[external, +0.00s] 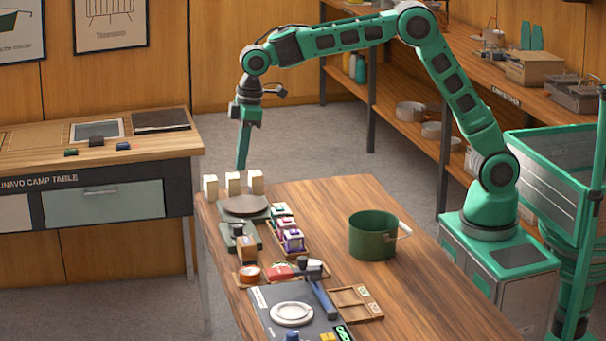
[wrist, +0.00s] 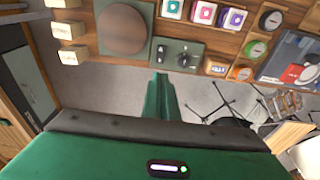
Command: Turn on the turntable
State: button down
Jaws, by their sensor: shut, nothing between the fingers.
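The turntable (external: 245,205) is a round brown disc on a green base near the far left end of the wooden table; its disc also shows at the top of the wrist view (wrist: 122,28). A small green control panel (wrist: 177,53) with dark knobs or switches sits beside the disc; it shows in the external view (external: 238,236) too. My gripper (external: 242,166) points down, shut and empty, above the white blocks in the external picture. In the wrist view its fingertips (wrist: 161,78) appear just below the panel, apart from it. The panel's switch setting is too small to tell.
White blocks (external: 233,182) stand beside the turntable. Small coloured boxes (external: 290,238), a red-and-black item (external: 290,271) and a plate (external: 292,313) lie along the left side. A green pot (external: 373,235) stands at right. Bare wood (external: 325,200) is clear behind the pot.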

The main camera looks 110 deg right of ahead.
aim_at(229, 220)
jog(key=shift+w, duration=0.5)
jog(key=f, duration=0.4)
jog(key=w+f, duration=0.1)
jog(key=f, duration=0.4)
jog(key=w+f, duration=0.1)
jog(key=f, duration=0.4)
jog(key=shift+w, duration=0.1)
jog(key=shift+w+f, duration=0.1)
jog(key=shift+f, duration=0.05)
